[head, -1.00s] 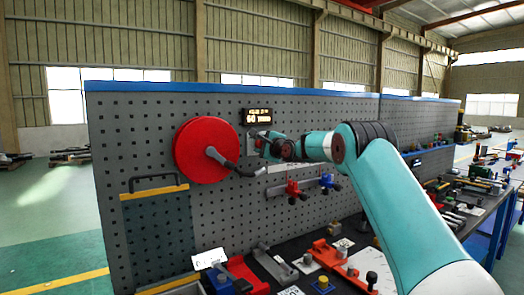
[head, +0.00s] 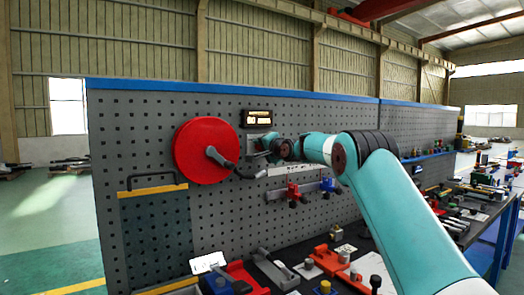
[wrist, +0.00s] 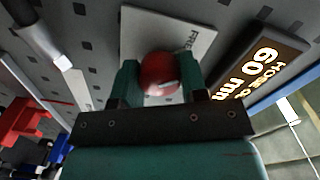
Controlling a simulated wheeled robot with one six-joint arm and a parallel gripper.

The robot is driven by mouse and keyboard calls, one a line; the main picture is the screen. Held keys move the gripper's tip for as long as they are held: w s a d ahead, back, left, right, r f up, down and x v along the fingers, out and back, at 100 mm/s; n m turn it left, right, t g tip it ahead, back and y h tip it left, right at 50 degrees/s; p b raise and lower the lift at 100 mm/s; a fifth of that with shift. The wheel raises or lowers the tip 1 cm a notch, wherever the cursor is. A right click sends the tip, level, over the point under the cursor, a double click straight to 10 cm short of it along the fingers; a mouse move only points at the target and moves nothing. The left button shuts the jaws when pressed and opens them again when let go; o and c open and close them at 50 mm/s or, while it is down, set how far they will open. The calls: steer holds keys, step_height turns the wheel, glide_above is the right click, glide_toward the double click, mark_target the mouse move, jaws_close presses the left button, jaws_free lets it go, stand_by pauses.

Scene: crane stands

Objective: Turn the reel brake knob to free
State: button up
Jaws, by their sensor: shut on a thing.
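The reel brake knob (wrist: 159,74) is red and round with a pale mark on its face. It sits in front of a light plate (wrist: 185,30) on which the letters "FRE" can be read. My gripper (wrist: 160,82) has one finger on each side of the knob and is shut on it. In the head view my gripper (head: 264,150) is at the pegboard, just right of the red reel (head: 200,140), and hides the knob. The reel has a grey crank handle (head: 222,162). I cannot tell whether the knob's mark lines up with the lettering.
A small display (head: 257,118) is above my gripper, reading 60 mm in the wrist view. A rail with red and blue clamps (head: 300,190) is below right. The bench (head: 290,262) holds several red and grey fixtures. A black-handled panel (head: 155,230) is at left.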

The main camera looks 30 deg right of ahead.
steer(key=shift+f+n, duration=0.1)
steer(key=shift+n, duration=0.2)
stand_by(0.4)
steer(key=o, duration=0.9)
steer(key=s+b, duration=0.2)
steer(key=s, duration=0.3)
steer(key=s+b, duration=0.2)
steer(key=s, duration=0.4)
steer(key=s+b, duration=0.2)
steer(key=s, duration=0.4)
steer(key=shift+s+d+r+b, duration=0.2)
steer(key=shift+d+r+b, duration=0.05)
steer(key=shift+r+b, duration=0.15)
